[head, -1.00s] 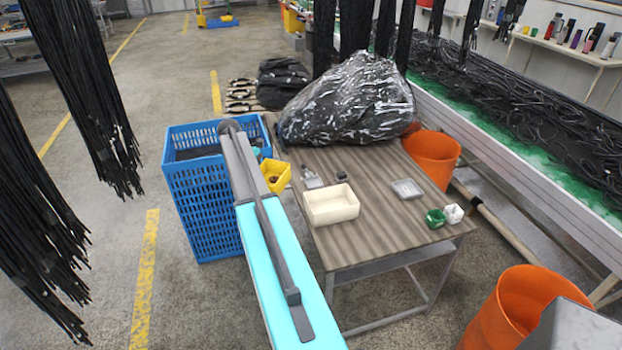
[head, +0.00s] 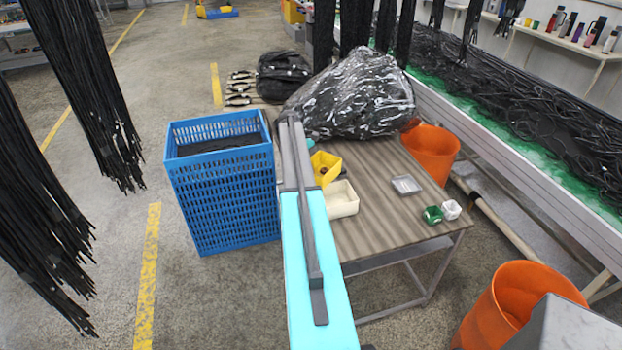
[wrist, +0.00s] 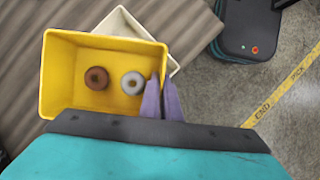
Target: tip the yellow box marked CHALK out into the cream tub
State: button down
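The yellow box (head: 325,168) is in my gripper at the table's left side, beside and partly over the cream tub (head: 342,200) in the head view. In the wrist view I look down into the yellow box (wrist: 62,75); a brown ring (wrist: 97,78) and a pale grey ring (wrist: 132,83) lie inside. My gripper (wrist: 161,84) has its two fingers close together at the box's right wall. The cream tub (wrist: 122,22) shows behind the box, which hides most of it. The box looks about upright. No CHALK marking is visible.
A blue crate (head: 222,205) stands left of the table (head: 385,235). A black plastic-wrapped bundle (head: 352,95) fills the table's back. A grey tray (head: 407,185), green cup (head: 433,215) and white cup (head: 452,210) sit at the right.

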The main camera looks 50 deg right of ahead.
jog(key=shift+t, duration=0.4)
jog(key=t, duration=0.3)
jog(key=shift+a+f+t, duration=0.1)
jog(key=shift+f+t, duration=0.05)
jog(key=shift+t, duration=0.25)
jog(key=shift+w+f+t+b, duration=0.1)
jog(key=shift+f+t+b, duration=0.05)
jog(key=shift+t+b, duration=0.2)
jog(key=shift+w+t+b, duration=0.15)
jog(key=shift+t+b, duration=0.55)
jog(key=shift+t, duration=0.05)
jog(key=shift+s+t+b, duration=0.15)
jog(key=shift+t+b, duration=0.7)
jog(key=shift+s+t+b, duration=0.15)
jog(key=shift+t+b, duration=0.7)
jog(key=shift+s+t+b, duration=0.25)
jog(key=shift+t+b, duration=0.85)
jog(key=shift+b, duration=0.2)
jog(key=shift+s+t+y+b, duration=0.1)
jog(key=shift+t+y+b, duration=0.2)
jog(key=shift+t+b, duration=0.3)
jog(key=shift+b, duration=0.3)
jog(key=shift+t+b, duration=0.3)
jog(key=shift+b, duration=0.1)
